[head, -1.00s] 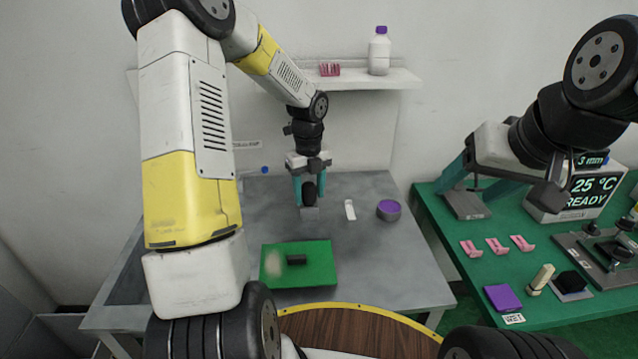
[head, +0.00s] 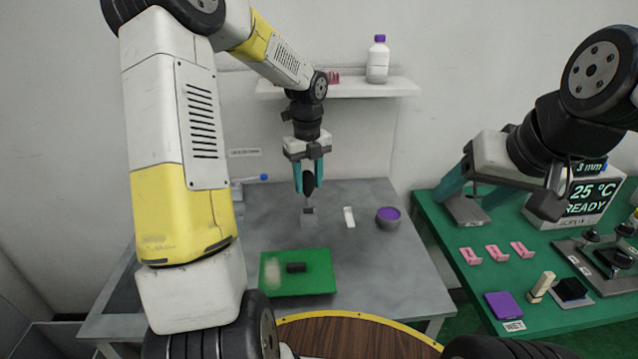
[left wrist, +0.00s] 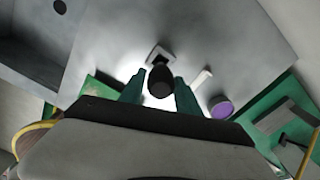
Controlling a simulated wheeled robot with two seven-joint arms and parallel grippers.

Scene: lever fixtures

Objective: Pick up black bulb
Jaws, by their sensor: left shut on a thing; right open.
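The black bulb (head: 308,181) is between the teal fingers of my left gripper (head: 309,183), which is shut on it. The bulb is above a small grey block (head: 308,217) on the grey table, with a thin stem showing beneath it. In the left wrist view the dark bulb (left wrist: 160,80) sits between the two fingertips (left wrist: 158,88), with the square holder (left wrist: 160,56) beyond it. My right gripper (head: 465,190) is open and empty at the right, above the green table near a grey plate.
A green mat (head: 270,285) with a black block (head: 295,267) lies in front. A white strip (head: 349,217) and a purple-topped round container (head: 388,217) stand to the right. A shelf (head: 350,89) with a white bottle (head: 378,62) is behind. Pink clips (head: 497,252) lie on the green table.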

